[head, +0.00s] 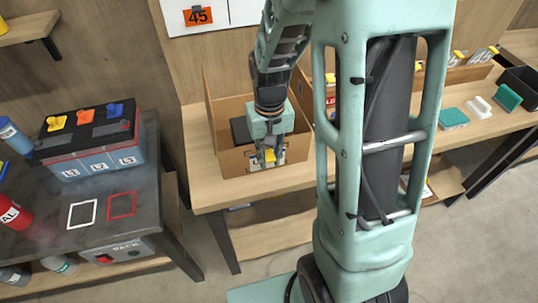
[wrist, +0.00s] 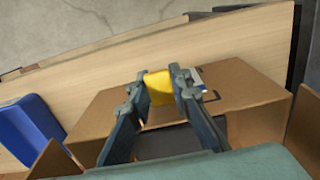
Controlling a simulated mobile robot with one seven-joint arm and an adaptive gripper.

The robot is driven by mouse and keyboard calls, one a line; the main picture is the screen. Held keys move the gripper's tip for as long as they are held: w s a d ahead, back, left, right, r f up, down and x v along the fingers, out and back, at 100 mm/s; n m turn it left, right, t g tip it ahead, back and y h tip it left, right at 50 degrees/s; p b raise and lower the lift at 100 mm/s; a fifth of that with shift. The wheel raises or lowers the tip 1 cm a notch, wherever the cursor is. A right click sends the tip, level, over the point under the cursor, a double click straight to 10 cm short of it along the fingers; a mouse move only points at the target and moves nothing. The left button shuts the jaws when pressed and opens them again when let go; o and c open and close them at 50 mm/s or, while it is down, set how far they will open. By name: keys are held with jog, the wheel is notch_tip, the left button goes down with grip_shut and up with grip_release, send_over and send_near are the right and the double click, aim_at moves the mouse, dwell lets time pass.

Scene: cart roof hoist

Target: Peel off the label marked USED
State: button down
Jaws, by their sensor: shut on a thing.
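My gripper (head: 268,160) reaches down over the front wall of an open cardboard box (head: 238,163) on the wooden bench. In the wrist view my gripper (wrist: 160,86) is shut on a small yellow piece (wrist: 158,84) at the box wall. I cannot read any word on the yellow piece, nor tell whether it is still stuck to the box. A small white and blue label (wrist: 198,77) sits right beside the fingertips on the box, with a dark corner mark near it. No label can be read as USED. A dark object (head: 240,130) lies in the box.
A battery pack (head: 92,143) with coloured caps stands on the dark table at left, near a white outline (head: 82,213) and a red outline (head: 122,205). Green and white blocks (head: 478,108) and a black bin (head: 522,85) are at right. A blue object (wrist: 28,130) is left of the box.

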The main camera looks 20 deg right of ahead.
jog(key=shift+s, duration=1.3)
dwell(0.6)
jog(key=shift+s, duration=2.95)
jog(key=shift+w, duration=0.15)
